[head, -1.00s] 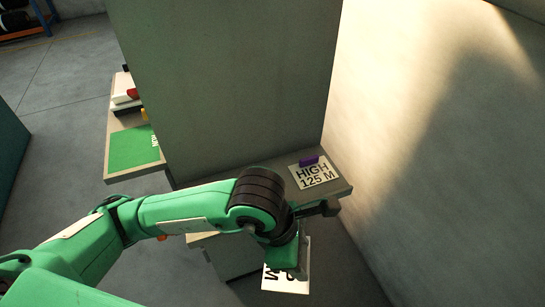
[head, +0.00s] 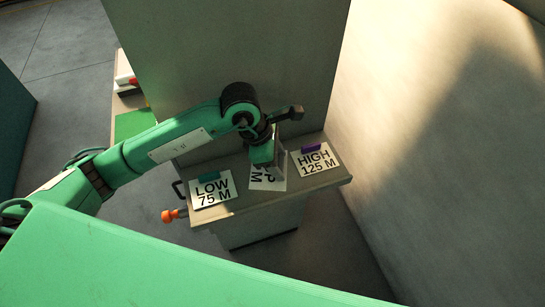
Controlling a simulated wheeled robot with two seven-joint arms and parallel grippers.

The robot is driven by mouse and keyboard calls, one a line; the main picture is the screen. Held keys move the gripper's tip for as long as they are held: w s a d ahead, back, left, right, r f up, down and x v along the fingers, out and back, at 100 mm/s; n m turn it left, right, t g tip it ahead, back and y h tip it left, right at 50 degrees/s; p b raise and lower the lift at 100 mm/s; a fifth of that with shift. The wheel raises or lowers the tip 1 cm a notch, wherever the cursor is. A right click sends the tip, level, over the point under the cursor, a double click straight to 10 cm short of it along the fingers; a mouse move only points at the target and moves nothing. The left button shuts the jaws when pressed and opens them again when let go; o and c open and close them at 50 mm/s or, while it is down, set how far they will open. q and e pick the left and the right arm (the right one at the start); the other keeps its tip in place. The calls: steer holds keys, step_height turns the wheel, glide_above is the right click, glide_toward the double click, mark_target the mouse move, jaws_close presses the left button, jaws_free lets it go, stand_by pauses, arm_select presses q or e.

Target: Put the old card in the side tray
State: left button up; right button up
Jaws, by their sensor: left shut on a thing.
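My left gripper (head: 277,160) is shut on a white card (head: 267,182) with black print, held over the middle of a small grey counter (head: 240,204). The card's print is upside down to me and partly hidden by the gripper, with an "M" showing. I cannot tell whether the card touches the counter. A "LOW 75 M" card (head: 213,194) with a teal tab lies to its left. A "HIGH 125 M" card (head: 315,165) with a purple tab lies to its right. I cannot pick out the side tray for sure. My right gripper is out of view.
A tall grey panel (head: 290,55) stands behind the counter. A second surface with a green sheet (head: 130,124) shows at the left, partly behind my arm. An orange knob (head: 169,215) sticks out at the counter's left. A bare wall (head: 430,130) rises at the right.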

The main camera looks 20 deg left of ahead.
arm_select(q)
steer(key=w+a, duration=0.1)
steer(key=w+a+p, duration=0.1)
steer(key=w, duration=0.1)
steer(key=shift+a+r, duration=0.15)
steer(key=shift+r, duration=0.05)
step_height(320, 180, down, 3)
steer(key=shift+s+r+p, duration=0.1)
steer(key=shift+r+p, duration=0.05)
steer(key=shift+p, duration=0.4)
steer(key=f+p, duration=0.1)
steer(key=f, duration=0.1)
steer(key=f+p, duration=0.1)
steer(key=shift+d+f, duration=0.2)
steer(key=shift+f, duration=0.15)
steer(key=shift+a+f+p, duration=0.1)
steer(key=shift+f+p, duration=0.1)
steer(key=shift+p, duration=0.15)
steer(key=shift+f, duration=0.3)
steer(key=shift+f, duration=0.1)
